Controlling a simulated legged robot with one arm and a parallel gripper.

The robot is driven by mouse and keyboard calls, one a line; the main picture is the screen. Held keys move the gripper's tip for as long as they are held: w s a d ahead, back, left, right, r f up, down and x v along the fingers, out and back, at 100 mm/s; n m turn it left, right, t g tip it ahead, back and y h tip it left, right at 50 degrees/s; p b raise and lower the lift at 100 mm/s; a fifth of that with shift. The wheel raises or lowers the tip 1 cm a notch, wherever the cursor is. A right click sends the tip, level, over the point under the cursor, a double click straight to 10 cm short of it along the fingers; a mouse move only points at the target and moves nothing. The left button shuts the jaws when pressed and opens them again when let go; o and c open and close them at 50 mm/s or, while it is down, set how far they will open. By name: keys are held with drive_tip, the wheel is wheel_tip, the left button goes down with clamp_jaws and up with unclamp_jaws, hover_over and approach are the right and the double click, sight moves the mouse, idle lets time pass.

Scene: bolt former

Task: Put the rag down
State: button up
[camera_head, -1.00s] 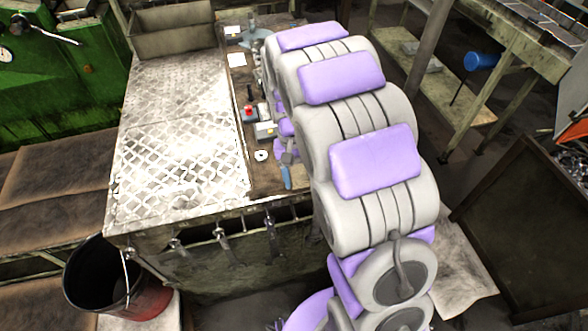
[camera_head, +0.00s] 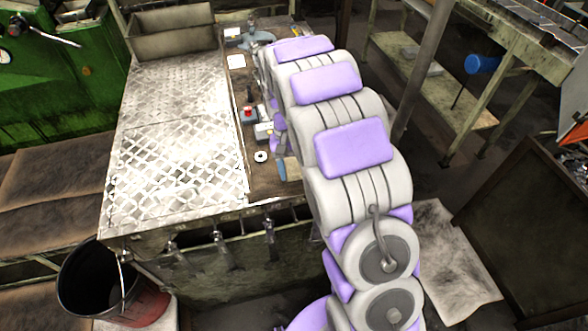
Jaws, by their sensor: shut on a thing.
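My arm reaches away over the right side of the workbench (camera_head: 185,205). My gripper is hidden behind the arm links; only small purple and grey parts of mine show at their left edge. No rag can be made out clearly. A small bluish strip (camera_head: 282,168) shows beside the arm near the bench's front right edge; I cannot tell what it is or whether it touches my gripper.
A red button box (camera_head: 248,112) and a white ring (camera_head: 261,157) are on the bench's right strip. A metal bin (camera_head: 172,40) stands at its back. A black-and-red bucket (camera_head: 110,290) stands front left. A stained pale sheet (camera_head: 455,265) lies on the floor at right.

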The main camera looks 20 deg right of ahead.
sight(288, 161)
drive_tip(key=o, duration=1.4)
drive_tip(key=shift+d, duration=0.1)
drive_tip(key=d+p+v, duration=0.1)
drive_tip(key=p+v, duration=0.2)
drive_tip(key=v, duration=0.9)
drive_tip(key=s+r, duration=0.5)
drive_tip(key=s, duration=0.4)
drive_tip(key=s+f+n+t, duration=0.1)
drive_tip(key=s+n+t, duration=0.1)
drive_tip(key=s, duration=2.5)
drive_tip(key=shift+a+y, duration=0.3)
drive_tip(key=shift+a, duration=0.1)
